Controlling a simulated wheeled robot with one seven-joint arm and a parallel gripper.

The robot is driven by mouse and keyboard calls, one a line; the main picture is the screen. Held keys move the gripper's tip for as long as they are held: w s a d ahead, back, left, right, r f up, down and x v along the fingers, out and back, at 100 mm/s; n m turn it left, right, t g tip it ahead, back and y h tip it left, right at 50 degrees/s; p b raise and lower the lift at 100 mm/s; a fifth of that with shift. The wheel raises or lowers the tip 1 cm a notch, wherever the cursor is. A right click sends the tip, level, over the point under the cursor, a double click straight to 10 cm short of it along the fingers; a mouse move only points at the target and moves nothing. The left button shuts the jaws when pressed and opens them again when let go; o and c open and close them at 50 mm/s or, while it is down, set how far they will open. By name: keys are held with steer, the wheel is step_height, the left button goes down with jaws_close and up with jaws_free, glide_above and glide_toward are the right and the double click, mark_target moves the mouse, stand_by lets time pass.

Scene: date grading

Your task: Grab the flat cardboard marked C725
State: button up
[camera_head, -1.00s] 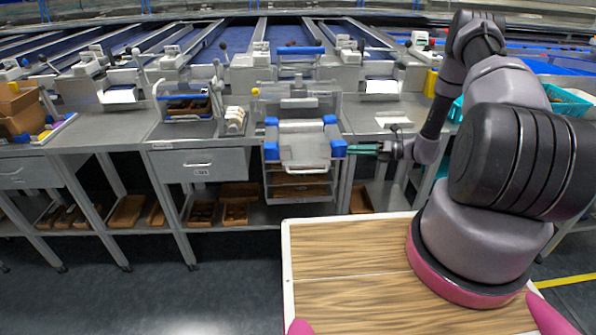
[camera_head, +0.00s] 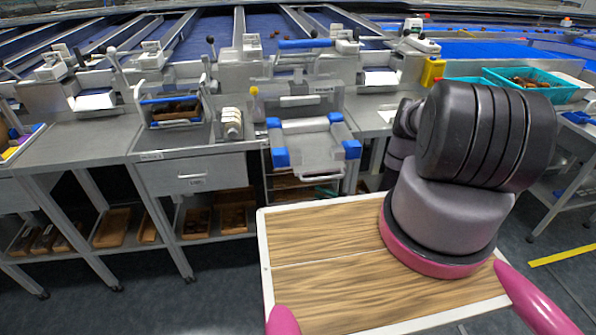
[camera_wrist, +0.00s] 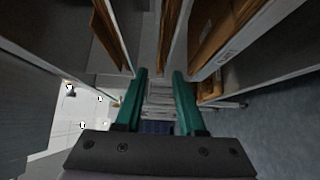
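My gripper (camera_wrist: 159,74) is open, its two green fingers apart with nothing seen between them. It points in among grey shelf panels and brown boards. In the head view a green fingertip (camera_head: 326,191) shows low under the middle machine; my arm hides most of the rest. In the wrist view a brown, cardboard-like piece (camera_wrist: 208,38) stands at the right, beyond the right finger, with a small pale label on its edge. The label is too small to read, so I cannot tell which piece is C725. Other thin brown pieces stand at upper middle (camera_wrist: 174,28) and upper left (camera_wrist: 106,38).
A steel workbench (camera_head: 85,140) with a drawer (camera_head: 193,174) stands ahead. Brown trays (camera_head: 113,228) lie on its lower shelf. The clear-sided machine with blue corners (camera_head: 308,145) sits above my gripper. Teal crates (camera_head: 535,92) are at right. Dark floor is open at the front left.

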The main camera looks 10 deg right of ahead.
mark_target(306, 185)
steer(key=shift+x, duration=2.95)
steer(key=shift+w+d+r, duration=0.1)
steer(key=shift+w+d, duration=0.1)
jaws_close()
